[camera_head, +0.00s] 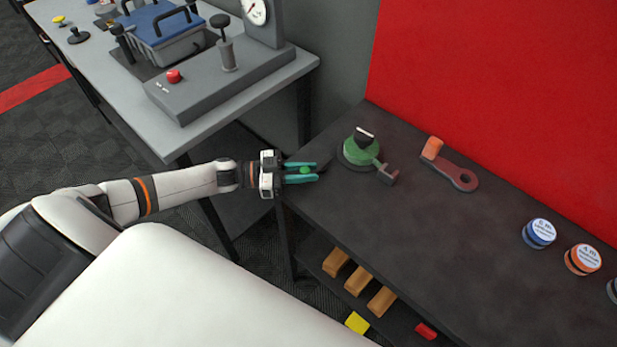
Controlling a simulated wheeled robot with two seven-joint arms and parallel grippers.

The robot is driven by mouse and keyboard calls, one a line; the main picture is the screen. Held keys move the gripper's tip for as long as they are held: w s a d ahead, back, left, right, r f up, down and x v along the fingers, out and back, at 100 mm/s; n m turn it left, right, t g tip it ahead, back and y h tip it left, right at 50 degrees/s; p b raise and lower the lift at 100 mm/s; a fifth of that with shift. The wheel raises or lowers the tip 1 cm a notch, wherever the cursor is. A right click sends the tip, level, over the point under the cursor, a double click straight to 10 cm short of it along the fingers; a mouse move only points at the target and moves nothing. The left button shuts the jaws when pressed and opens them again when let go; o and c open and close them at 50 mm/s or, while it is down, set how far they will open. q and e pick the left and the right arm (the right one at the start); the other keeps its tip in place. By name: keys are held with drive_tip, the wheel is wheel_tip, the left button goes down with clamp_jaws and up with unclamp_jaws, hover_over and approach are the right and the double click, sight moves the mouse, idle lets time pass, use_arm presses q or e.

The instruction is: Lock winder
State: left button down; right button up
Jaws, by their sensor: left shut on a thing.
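The winder (360,150) stands near the left end of the dark bench top. It has a green body on a round dark base, a pale-edged dark piece on top and a brownish block at its right side. My left gripper (303,172) comes in from the left at the bench's left edge, beside the winder. Its teal fingers are shut on a small green knob (305,170). A dark strip seems to run from the fingertips towards the winder's base, but I cannot tell whether the knob is joined to it. My right gripper is not in view.
A crank-like arm (459,178) with an orange end lies right of the winder. Blue (539,233) and orange (582,260) round tins stand further right on the bench (440,240). A red panel (500,80) rises behind. A grey table (130,110) with a gauge and red button stands left.

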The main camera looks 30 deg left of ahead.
use_arm(q)
drive_tip(key=shift+a, duration=0.1)
idle(0.4)
drive_tip(key=c, duration=1.2)
unclamp_jaws()
drive_tip(key=shift+c, duration=0.2)
drive_tip(key=shift+a, duration=0.1)
drive_tip(key=shift+s+a+f, duration=0.1)
drive_tip(key=shift+s+a, duration=0.1)
drive_tip(key=shift+a, duration=0.05)
drive_tip(key=b+v, duration=0.2)
drive_tip(key=v, duration=0.9)
drive_tip(key=shift+a+b, duration=0.2)
drive_tip(key=shift+b, duration=0.1)
